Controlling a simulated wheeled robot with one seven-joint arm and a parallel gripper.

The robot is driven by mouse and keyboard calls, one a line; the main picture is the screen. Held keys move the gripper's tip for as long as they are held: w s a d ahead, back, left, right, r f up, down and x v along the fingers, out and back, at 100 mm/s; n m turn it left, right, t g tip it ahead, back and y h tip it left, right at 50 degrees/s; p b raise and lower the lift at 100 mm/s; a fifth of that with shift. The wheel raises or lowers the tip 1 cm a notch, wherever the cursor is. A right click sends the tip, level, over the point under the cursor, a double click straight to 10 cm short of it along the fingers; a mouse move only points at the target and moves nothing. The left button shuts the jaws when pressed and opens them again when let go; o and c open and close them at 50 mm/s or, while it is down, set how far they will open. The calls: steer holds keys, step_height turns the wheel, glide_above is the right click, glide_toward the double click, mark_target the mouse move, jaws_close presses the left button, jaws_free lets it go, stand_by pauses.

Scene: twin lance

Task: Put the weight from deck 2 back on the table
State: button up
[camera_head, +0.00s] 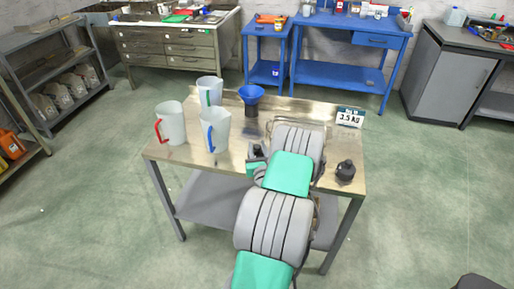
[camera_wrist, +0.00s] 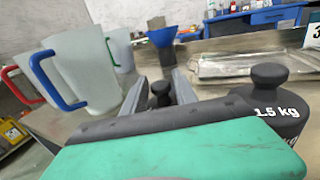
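A black weight marked 1.5 kg (camera_wrist: 275,108), with a round knob on top, stands at the right in the wrist view. In the head view a dark weight (camera_head: 345,171) stands upright near the table's right front. My gripper (camera_wrist: 161,86) is over the table (camera_head: 323,178), with its two fingers apart. A smaller black knobbed weight (camera_wrist: 160,97) shows between them, its lower part hidden by my gripper. I cannot tell whether the fingers touch it. No label reading deck 2 can be made out.
Jugs with red (camera_head: 170,124), green (camera_head: 209,91) and blue (camera_head: 216,130) handles stand left of my gripper. A blue funnel (camera_head: 251,94) is behind it. A metal tray (camera_wrist: 240,66) and a 3.5 KG sign (camera_head: 350,117) are at the back right. My arm hides the middle front.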

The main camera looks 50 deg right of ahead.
steer(key=shift+o, duration=1.1)
